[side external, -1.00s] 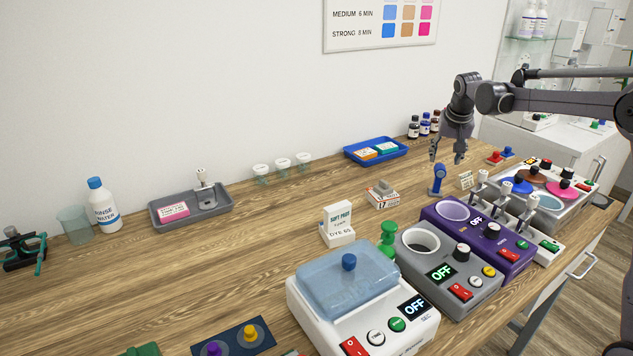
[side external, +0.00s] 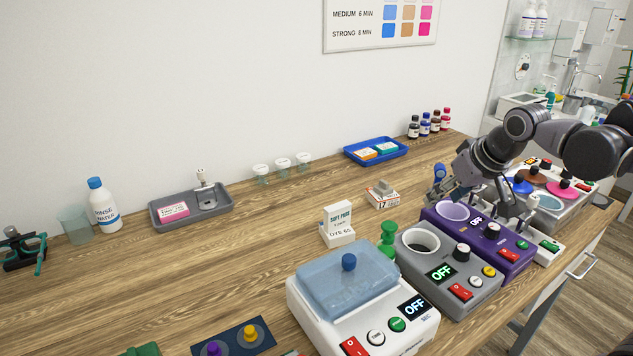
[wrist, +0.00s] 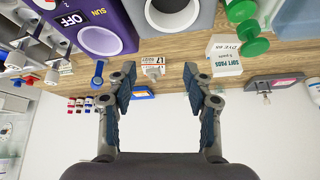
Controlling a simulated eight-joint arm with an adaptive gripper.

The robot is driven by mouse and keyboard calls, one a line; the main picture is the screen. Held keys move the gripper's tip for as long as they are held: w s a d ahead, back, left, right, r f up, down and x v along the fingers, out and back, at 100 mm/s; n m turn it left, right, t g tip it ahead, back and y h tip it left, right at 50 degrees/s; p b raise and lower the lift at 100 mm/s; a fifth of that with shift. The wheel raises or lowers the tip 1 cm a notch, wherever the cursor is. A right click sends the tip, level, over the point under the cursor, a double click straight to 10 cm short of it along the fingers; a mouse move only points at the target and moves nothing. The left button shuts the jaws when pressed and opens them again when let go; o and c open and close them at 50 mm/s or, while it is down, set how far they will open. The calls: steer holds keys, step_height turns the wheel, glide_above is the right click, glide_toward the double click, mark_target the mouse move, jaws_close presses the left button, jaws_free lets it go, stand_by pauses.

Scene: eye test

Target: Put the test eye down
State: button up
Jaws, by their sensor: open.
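My gripper (side external: 458,188) is low behind the purple unit, and its fingers are partly hard to make out there. In the wrist view my gripper (wrist: 160,85) has its fingers wide apart with nothing held between them. A blue upright piece with a round head (side external: 439,171) stands just left of my gripper; it may be the test eye, but I cannot be sure. In the wrist view the blue piece (wrist: 97,74) is outside the fingers, left of the left fingertip.
The purple unit (side external: 514,258) marked OFF and the grey unit (side external: 478,298) stand in front. Bare wood (side external: 280,215) lies further left.

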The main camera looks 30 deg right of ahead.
steer(key=s+a+f+n, duration=0.1)
steer(key=s+a, duration=0.1)
steer(key=s+a+f+n, duration=0.1)
steer(key=s+f, duration=0.1)
steer(key=s, duration=0.1)
steer(key=s+a+f+t+y, duration=0.1)
steer(key=s+a+f, duration=0.1)
steer(key=s, duration=0.1)
steer(key=shift+a+f+n, duration=0.2)
steer(key=shift+a+n, duration=0.1)
steer(key=shift+n, duration=0.1)
steer(key=shift+o, duration=0.3)
